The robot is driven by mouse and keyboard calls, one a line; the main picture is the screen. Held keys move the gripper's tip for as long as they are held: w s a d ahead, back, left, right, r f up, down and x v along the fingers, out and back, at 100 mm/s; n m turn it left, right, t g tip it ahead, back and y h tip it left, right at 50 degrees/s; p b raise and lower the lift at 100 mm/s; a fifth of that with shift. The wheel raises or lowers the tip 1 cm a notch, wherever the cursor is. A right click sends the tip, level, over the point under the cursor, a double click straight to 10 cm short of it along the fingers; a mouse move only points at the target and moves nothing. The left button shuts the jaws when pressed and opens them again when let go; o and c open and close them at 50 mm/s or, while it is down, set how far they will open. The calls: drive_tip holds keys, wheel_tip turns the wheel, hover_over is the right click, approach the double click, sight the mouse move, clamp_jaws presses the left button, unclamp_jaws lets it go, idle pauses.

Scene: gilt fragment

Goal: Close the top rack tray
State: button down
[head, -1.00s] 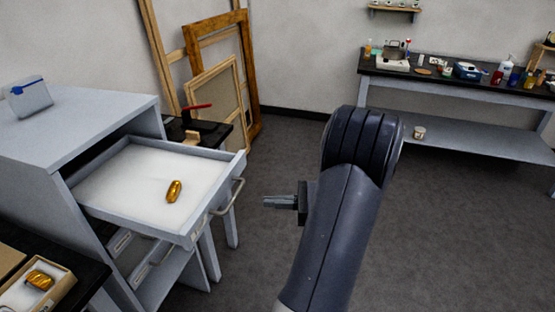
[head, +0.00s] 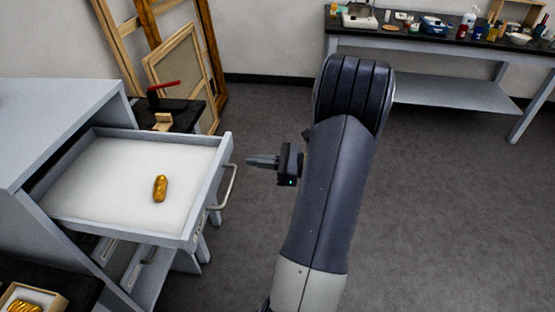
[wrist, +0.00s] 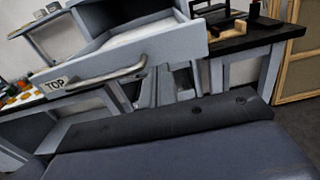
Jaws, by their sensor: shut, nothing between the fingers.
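The top rack tray (head: 95,222) is pulled out of the grey cabinet (head: 60,110), with a white lining and a gold fragment (head: 160,188) lying on it. Its bar handle (head: 228,188) is on the front panel. In the wrist view the tray front (wrist: 165,58) carries a "TOP" label (wrist: 56,85) beside the handle (wrist: 95,78). My gripper (head: 250,161) is shut and empty, to the right of the tray front and apart from it, pointing left toward it. The fingertips do not show clearly in the wrist view.
A black side table (head: 185,112) with a red-handled tool stands behind the tray, before leaning wooden frames (head: 205,60). A small box (head: 50,296) with a gold piece sits at lower left. A workbench (head: 430,45) is at back right. The floor (head: 450,220) is clear.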

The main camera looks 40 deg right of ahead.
sight(133, 154)
drive_tip(key=shift+p+x, duration=0.4)
drive_tip(key=shift+x, duration=2.2)
drive_tip(key=shift+w+a, duration=0.1)
drive_tip(key=shift+w+a, duration=0.2)
drive_tip(key=shift+w, duration=0.05)
drive_tip(key=b+x, duration=0.4)
drive_tip(key=x, duration=2.4)
drive_tip(key=shift+a, duration=0.2)
drive_tip(key=shift+w+a+b, duration=0.3)
drive_tip(key=shift+w+a, duration=0.05)
drive_tip(key=shift+w, duration=0.2)
drive_tip(key=shift+r, duration=0.3)
